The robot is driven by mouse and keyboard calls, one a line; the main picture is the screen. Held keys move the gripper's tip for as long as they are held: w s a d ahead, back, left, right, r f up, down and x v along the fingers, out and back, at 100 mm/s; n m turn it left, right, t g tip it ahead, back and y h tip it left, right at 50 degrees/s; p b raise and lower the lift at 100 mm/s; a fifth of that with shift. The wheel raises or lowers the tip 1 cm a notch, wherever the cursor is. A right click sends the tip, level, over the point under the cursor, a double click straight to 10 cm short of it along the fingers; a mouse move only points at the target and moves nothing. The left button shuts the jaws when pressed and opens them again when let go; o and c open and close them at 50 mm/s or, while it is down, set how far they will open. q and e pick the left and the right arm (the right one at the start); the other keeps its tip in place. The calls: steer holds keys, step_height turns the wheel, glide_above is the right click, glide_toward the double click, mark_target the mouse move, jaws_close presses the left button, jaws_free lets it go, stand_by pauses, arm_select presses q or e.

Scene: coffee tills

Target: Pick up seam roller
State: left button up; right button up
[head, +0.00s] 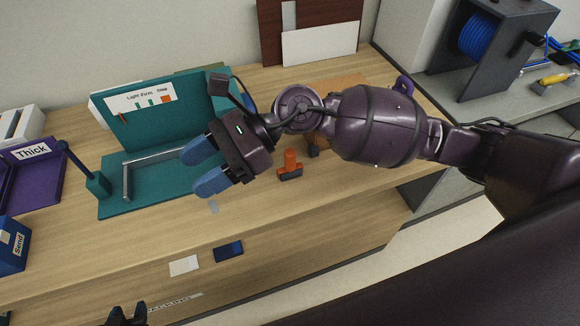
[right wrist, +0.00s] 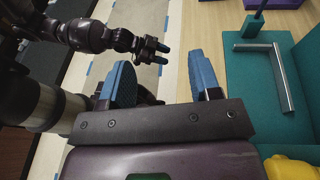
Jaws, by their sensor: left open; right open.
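No seam roller can be told for certain. An orange tool with a dark base (head: 290,165) stands on the wooden bench, right of my right gripper. A yellow-handled tool (head: 558,78) lies on the grey shelf at far right. Part of a yellow thing (right wrist: 292,168) shows at the lower right of the right wrist view; its shape is cut off. My right gripper (head: 202,168) is open and empty above the front of the teal station (head: 145,205); its blue fingers also show in the right wrist view (right wrist: 165,85).
The teal station has a raised back panel, a metal bar (head: 126,182) and a post (head: 97,184). A purple tray (head: 45,190) and a blue box (head: 12,250) stand left. A blue cable reel (head: 478,38) stands at the back right. The bench front is mostly clear.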

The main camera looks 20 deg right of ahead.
steer(key=w+d+f+n+h, duration=0.4)
steer(key=d+f+n+h, duration=0.1)
steer(key=d+h, duration=0.25)
steer(key=n+t+h, duration=0.2)
steer(key=t+h, duration=0.1)
steer(key=h, duration=0.5)
glide_above(290, 151)
steer(key=shift+w+d+r+y, duration=0.15)
steer(key=shift+w+d+y, duration=0.1)
steer(key=shift+w, duration=0.1)
step_height(290, 151, down, 6)
steer(key=shift+r, duration=0.25)
steer(key=shift+s+a+f+p, duration=0.1)
steer(key=shift+s+f, duration=0.05)
steer(key=shift+f, duration=0.7)
steer(key=shift+s+a+f+p, duration=0.1)
steer(key=shift+f, duration=0.8)
steer(key=shift+s+a+f+p, duration=0.1)
steer(key=shift+s+f, duration=0.05)
steer(key=shift+f, duration=0.7)
steer(key=c, duration=1)
steer(key=shift+r, duration=0.15)
steer(key=shift+c, duration=0.2)
step_height(290, 151, up, 20)
